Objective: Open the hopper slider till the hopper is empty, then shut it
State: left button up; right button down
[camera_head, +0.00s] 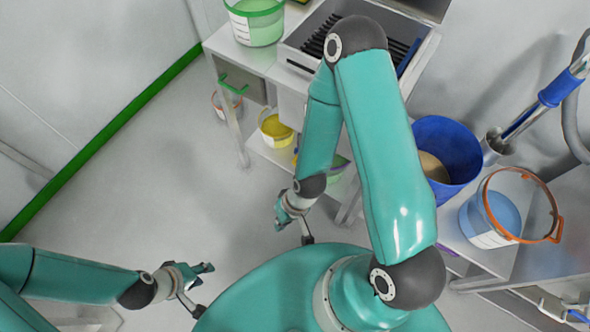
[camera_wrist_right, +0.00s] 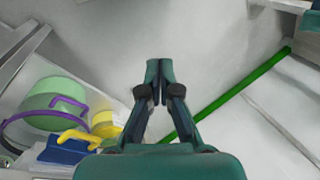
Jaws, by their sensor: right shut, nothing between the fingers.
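A grey metal unit (camera_head: 292,58) with black slots in its top stands on the bench at the top centre of the head view. A green handle (camera_head: 232,86) sticks out at its lower left. A blue tub (camera_head: 470,150) with tan material inside stands right of my arm; I cannot tell which of these is the hopper, and no slider is clearly visible. My right gripper (camera_head: 280,212) hangs over the floor, apart from everything. In the wrist view its fingertips (camera_wrist_right: 152,70) meet, with nothing between them. My left gripper (camera_head: 207,268) is over the floor at lower left, touching nothing; its jaw gap is unclear.
A green bucket (camera_head: 257,28) stands on the bench. A yellow bucket (camera_head: 274,130) sits on the lower shelf. A blue bucket with an orange handle (camera_head: 488,222) stands at right, near a blue-and-silver pole (camera_head: 557,90). The floor at left is clear.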

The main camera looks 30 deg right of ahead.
jog(key=s+a+f+n+g+h+b, duration=0.35)
jog(key=s+n+g+b, duration=0.35)
jog(key=n, duration=0.5)
jog(key=w+d+r+n+t+h+b, duration=0.2)
jog(key=w+d+n+t+h+b, duration=0.3)
jog(key=w, duration=0.3)
jog(key=w+d+r+n+t+h+b, duration=0.1)
jog(key=w+d+n+t+h+b, duration=0.15)
jog(key=w+n+t+h, duration=0.4)
jog(key=w+d+f+y, duration=0.1)
jog(key=w+d+f, duration=0.2)
jog(key=d, duration=0.2)
jog(key=w+d+f+n+g+y, duration=0.1)
jog(key=w+d+f, duration=0.2)
jog(key=d+f, duration=0.1)
jog(key=shift+d+y, duration=0.3)
jog(key=shift+d, duration=0.2)
jog(key=shift+f+g, duration=0.1)
jog(key=shift+g, duration=0.15)
